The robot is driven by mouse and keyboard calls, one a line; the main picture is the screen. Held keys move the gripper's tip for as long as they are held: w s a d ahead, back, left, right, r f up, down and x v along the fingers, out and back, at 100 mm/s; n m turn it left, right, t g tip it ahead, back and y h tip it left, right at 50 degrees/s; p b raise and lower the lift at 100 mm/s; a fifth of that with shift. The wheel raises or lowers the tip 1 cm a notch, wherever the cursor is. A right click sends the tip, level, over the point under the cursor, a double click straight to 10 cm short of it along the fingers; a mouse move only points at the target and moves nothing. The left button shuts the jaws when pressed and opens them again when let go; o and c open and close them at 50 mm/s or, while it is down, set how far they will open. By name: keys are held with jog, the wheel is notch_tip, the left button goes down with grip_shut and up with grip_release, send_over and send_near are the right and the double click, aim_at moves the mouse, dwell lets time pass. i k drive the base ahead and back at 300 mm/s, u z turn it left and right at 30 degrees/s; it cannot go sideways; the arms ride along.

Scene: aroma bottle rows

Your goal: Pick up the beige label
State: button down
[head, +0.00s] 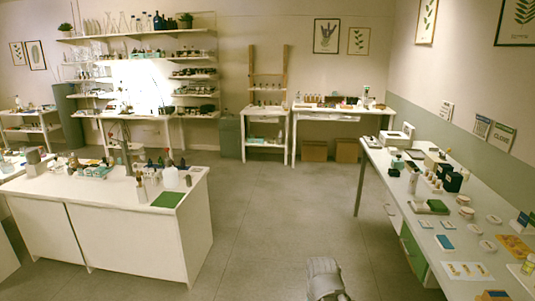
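I cannot make out a beige label for certain in the head view; at this distance small flat items are too small to tell. Small flat pieces lie on the long right table (385,165), among them a white card with yellow marks (467,269) and a yellow-orange card (513,246). A grey rounded part of my own arm shows at the bottom centre, over the floor and apart from the tables. No gripper fingers show, so my gripper is not in view.
A white island counter (130,235) with bottles and a green mat (167,199) stands at left. Shelves and white tables line the back wall, with cardboard boxes (315,151) beneath. The grey floor (275,215) between island and right table is clear.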

aim_at(465, 266)
jog(key=z, duration=0.9)
jog(key=k, duration=0.6)
jog(key=z, duration=0.45)
jog(key=i, duration=0.5)
